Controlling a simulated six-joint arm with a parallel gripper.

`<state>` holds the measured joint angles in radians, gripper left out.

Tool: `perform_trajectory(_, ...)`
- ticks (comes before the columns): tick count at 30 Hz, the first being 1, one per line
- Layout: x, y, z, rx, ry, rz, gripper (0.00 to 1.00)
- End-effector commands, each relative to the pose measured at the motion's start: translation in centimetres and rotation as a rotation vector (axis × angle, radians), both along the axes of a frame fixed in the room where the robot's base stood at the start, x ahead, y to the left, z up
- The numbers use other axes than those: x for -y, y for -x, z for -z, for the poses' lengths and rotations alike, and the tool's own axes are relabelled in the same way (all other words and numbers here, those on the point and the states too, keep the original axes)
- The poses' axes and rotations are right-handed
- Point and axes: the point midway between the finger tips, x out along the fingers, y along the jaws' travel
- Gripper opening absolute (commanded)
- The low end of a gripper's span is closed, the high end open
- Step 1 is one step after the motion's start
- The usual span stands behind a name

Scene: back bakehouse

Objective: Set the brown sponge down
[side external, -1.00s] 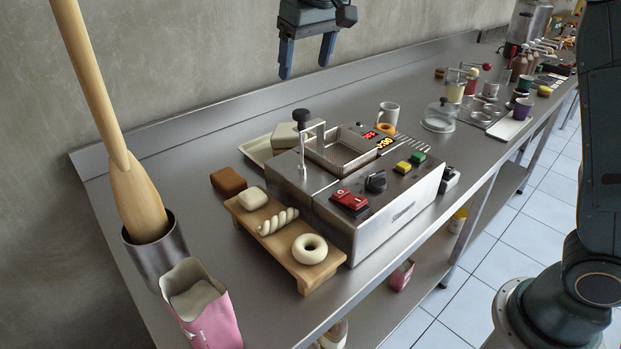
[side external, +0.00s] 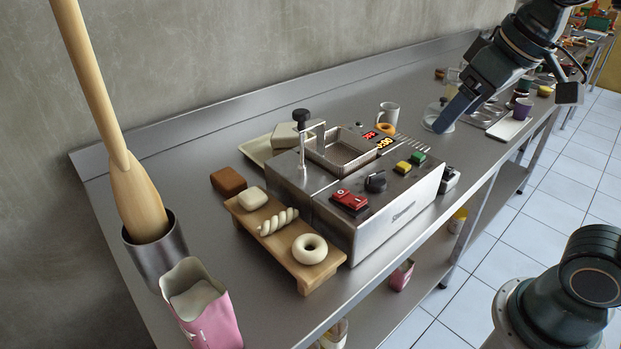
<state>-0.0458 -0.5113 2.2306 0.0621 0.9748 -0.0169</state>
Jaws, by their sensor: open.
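The brown sponge (side external: 228,181), a small brown block, lies on the steel bench just behind the left end of the wooden board (side external: 322,277). Nothing holds it. My gripper (side external: 452,110) is at the upper right, tilted down to the left, in the air in front of the glass-domed dish. It is open and empty, well to the right of the sponge. One blue finger shows clearly; the other is hard to make out.
A steel fryer (side external: 370,215) with buttons stands right of the board, which bears pale dough pieces. A cream tray (side external: 256,150) sits behind. A steel pot (side external: 160,262) with a wooden paddle and a pink bag (side external: 212,318) stand at left. The back-left bench is bare.

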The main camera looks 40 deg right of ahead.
Motion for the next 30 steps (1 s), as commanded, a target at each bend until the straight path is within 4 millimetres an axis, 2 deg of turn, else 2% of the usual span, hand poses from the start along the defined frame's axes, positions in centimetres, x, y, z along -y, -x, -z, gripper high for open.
perform_trajectory(1,0.1,1.4,0.8,0.011,-0.003,0.001,0.75)
perform_trajectory(3,0.2,3.0,1.9,0.020,-0.005,0.002,0.75)
perform_trajectory(9,0.1,5.9,4.3,0.040,-0.014,0.000,0.75)
perform_trajectory(15,0.0,6.8,5.2,0.044,-0.017,0.000,0.75)
perform_trajectory(24,0.1,6.8,5.2,0.044,-0.017,-0.001,0.75)
perform_trajectory(28,0.1,6.7,5.1,0.044,-0.016,0.000,0.98)
perform_trajectory(30,0.2,6.4,4.9,0.043,-0.013,0.000,1.00)
